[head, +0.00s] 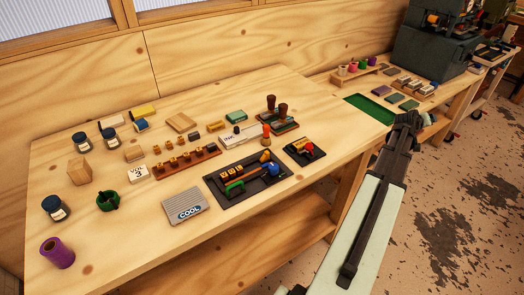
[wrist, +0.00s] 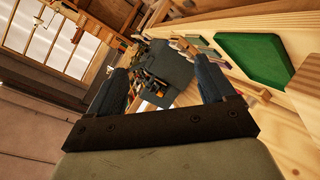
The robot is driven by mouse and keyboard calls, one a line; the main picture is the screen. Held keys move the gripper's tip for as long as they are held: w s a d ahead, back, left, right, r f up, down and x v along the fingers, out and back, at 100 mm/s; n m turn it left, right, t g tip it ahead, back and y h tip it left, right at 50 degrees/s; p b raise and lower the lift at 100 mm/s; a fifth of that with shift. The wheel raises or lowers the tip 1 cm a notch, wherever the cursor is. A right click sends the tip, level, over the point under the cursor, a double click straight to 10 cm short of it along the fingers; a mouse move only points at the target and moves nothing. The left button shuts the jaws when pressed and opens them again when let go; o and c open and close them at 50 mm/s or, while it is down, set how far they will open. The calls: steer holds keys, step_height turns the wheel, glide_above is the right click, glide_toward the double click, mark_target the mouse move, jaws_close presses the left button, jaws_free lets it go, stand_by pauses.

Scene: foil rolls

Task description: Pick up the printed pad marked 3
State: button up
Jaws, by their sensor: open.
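The pad marked 3 (head: 138,173) is a small white block with dark print and a 3 on top. It lies on the wooden table in the left half of the head view, between a green ring-shaped item and a brown rack. My gripper (head: 408,119) is off the table's right end, far from the pad. In the wrist view my gripper (wrist: 163,82) has its two fingers apart with nothing held between them. The pad cannot be made out in the wrist view.
Wooden blocks (head: 80,171), a brown rack (head: 187,164), a COOL plate (head: 185,206) and a black tool tray (head: 222,203) surround the pad. A green tray (head: 371,108) lies near my gripper. The table's front right is clear.

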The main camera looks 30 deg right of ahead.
steer(key=w+a+r+n+t, duration=0.1)
steer(key=w+a+r+n, duration=0.2)
steer(key=r, duration=0.5)
steer(key=w+a+r+n, duration=0.1)
steer(key=w+r+n, duration=0.1)
steer(key=w+r, duration=0.45)
steer(key=w+a+f+n+t+y, duration=0.1)
steer(key=w+a+n+y, duration=0.25)
steer(key=w+a, duration=1.15)
steer(key=w+a+f+n+t+y, duration=0.2)
steer(key=w+a+n+y, duration=0.15)
steer(key=w+a, duration=1.2)
steer(key=w+a+n+y, duration=0.2)
steer(key=w+a+n, duration=0.1)
steer(key=a, duration=1.3)
steer(key=n+g+y, duration=0.4)
steer(key=n+g, duration=0.1)
steer(key=n, duration=0.6)
glide_above(137, 173)
steer(key=f, duration=0.8)
steer(key=shift+w+d+f, duration=0.15)
steer(key=shift+w+f, duration=0.2)
steer(key=shift+f, duration=0.05)
steer(key=shift+s+f, duration=0.15)
steer(key=shift+f, duration=1.2)
steer(key=shift+s+f, duration=0.1)
steer(key=shift+f, duration=1.2)
